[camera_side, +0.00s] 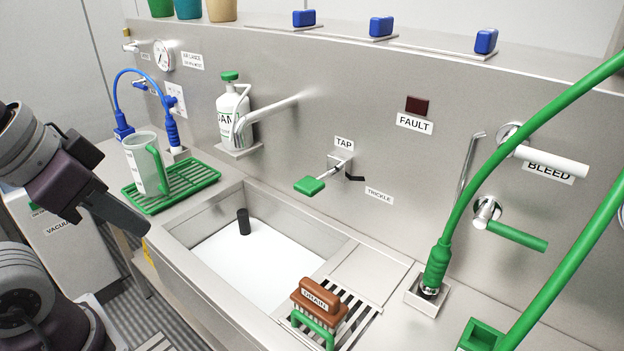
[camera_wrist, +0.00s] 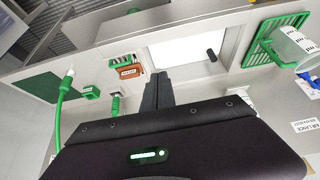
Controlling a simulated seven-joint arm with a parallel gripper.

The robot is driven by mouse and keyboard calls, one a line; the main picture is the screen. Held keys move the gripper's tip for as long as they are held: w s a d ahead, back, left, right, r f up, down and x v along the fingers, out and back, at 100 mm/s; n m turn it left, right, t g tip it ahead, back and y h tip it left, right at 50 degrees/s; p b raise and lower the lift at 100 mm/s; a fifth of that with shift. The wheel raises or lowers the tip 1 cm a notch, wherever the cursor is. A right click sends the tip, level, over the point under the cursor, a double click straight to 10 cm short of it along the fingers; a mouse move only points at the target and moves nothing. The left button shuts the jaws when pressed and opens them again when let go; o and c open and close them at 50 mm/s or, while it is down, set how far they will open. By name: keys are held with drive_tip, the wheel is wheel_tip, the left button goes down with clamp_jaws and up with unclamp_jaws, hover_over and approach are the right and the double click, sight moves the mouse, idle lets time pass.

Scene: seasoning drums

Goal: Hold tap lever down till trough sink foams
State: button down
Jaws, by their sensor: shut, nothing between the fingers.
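The tap lever (camera_side: 309,186) is a green paddle on a metal stem, sticking out of the steel wall under the TAP label (camera_side: 344,143). The trough sink (camera_side: 190,250) lies below it, with an even white surface inside; I cannot tell whether that is foam. The sink also shows in the wrist view (camera_wrist: 147,50). My gripper (camera_side: 142,230) is shut and empty, left of the sink and well apart from the lever in the side view. Its shut fingers also show in the wrist view (camera_wrist: 158,82). I cannot make out the tap lever in the wrist view.
A dark cylinder (camera_side: 244,222) stands in the sink. A jug (camera_side: 141,165) stands on a green rack (camera_side: 203,177) at left. A foam bottle (camera_side: 231,113) with a spout is above. A brown DRAIN block (camera_side: 317,296) and green hose (camera_side: 451,222) are to the right.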

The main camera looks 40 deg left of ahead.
drive_tip(key=w+a+r+n+g+h, duration=0.1)
drive_tip(key=w+r+n, duration=0.45)
drive_tip(key=w, duration=0.35)
drive_tip(key=w+r+n+g, duration=0.2)
drive_tip(key=w+r+n, duration=0.2)
drive_tip(key=w+r, duration=0.4)
drive_tip(key=n+g+y, duration=0.1)
drive_tip(key=n+g, duration=0.2)
drive_tip(key=n, duration=0.6)
hover_over(308, 183)
wheel_tip(308, 183, down, 8)
drive_tip(key=shift+d+m, duration=0.1)
drive_tip(key=shift+m, duration=0.15)
wheel_tip(308, 183, down, 14)
